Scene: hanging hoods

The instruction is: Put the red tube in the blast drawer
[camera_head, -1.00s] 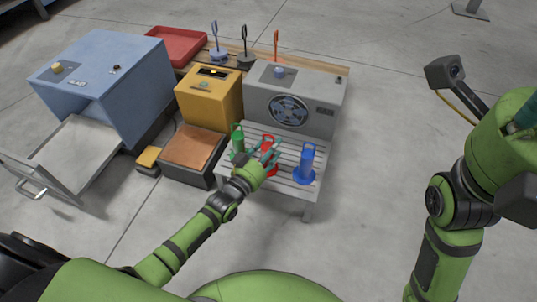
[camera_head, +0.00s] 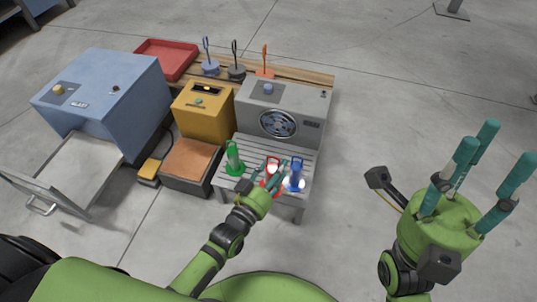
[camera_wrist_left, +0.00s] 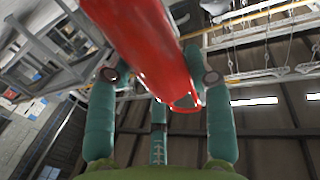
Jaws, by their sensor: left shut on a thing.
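The red tube (camera_head: 273,164) is at the front of the slatted grey stand (camera_head: 252,187), between a green tube (camera_head: 233,156) and a blue tube (camera_head: 295,176). My left gripper (camera_head: 272,178) is shut on the red tube; I cannot tell whether its base is clear of the slats. In the left wrist view the red tube (camera_wrist_left: 150,45) lies between the teal fingers, its far end out of frame. The blast drawer (camera_head: 75,165) is pulled out from the blue box (camera_head: 110,95) at the left and looks empty. My right gripper (camera_head: 475,175) is open and empty, fingers spread upward.
A yellow box (camera_head: 203,108) with an orange-topped tray (camera_head: 190,160) stands between the blue box and the stand. A grey fan box (camera_head: 285,105) is behind the tubes. A red tray (camera_head: 166,58) and several small stands are at the back. Floor at right is free.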

